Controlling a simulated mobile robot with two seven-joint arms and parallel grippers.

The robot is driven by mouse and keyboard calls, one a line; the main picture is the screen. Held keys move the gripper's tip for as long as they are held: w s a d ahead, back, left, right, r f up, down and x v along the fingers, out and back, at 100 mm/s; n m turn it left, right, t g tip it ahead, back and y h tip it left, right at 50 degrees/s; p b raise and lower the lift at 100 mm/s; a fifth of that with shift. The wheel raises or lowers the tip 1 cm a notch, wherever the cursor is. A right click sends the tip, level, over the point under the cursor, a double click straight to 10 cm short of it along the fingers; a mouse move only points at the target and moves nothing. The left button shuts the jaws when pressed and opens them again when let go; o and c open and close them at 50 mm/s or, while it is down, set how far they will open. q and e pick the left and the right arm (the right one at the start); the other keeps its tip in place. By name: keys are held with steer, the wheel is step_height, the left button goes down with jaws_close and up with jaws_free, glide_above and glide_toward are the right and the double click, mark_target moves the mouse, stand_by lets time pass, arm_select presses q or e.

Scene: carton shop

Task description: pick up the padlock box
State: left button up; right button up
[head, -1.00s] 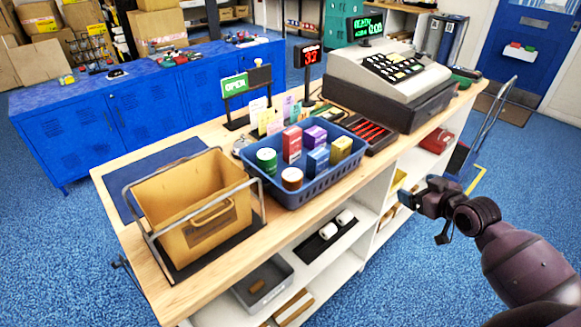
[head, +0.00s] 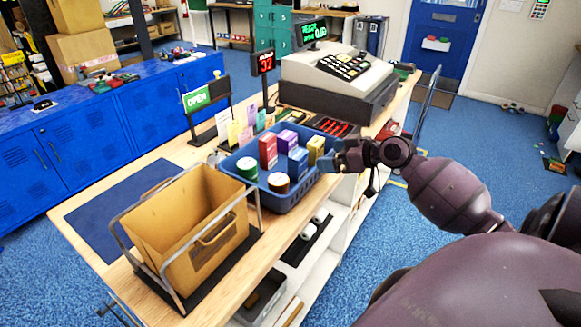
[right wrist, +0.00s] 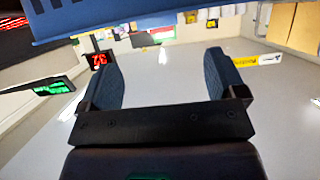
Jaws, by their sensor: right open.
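A blue basket (head: 300,199) on the wooden counter holds several small packages. Among them are a red box (head: 268,152), a purple box (head: 286,140), a blue box (head: 298,163) and a yellow box (head: 316,149). Their labels are too small to read, so I cannot tell which is the padlock box. My right gripper (head: 341,160) is at the basket's right side, close to the yellow box. In the right wrist view the right gripper (right wrist: 164,76) is open and empty, with the blue basket (right wrist: 130,18) along the top edge. My left gripper is not in view.
A tan bag in a wire frame (head: 190,225) stands at the counter's near left. A cash register (head: 335,85) stands behind the basket. An open sign (head: 196,99) and colored cards stand along the far edge. A blue mat (head: 100,215) lies bare at left.

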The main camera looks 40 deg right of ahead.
mark_target(302, 155)
steer(key=shift+p+x, duration=0.45)
steer(key=shift+x, duration=4.75)
steer(key=shift+d+r, duration=0.1)
steer(key=shift+d, duration=0.1)
steer(key=shift+c, duration=0.3)
steer(key=shift+w, duration=0.1)
steer(key=c, duration=1.1)
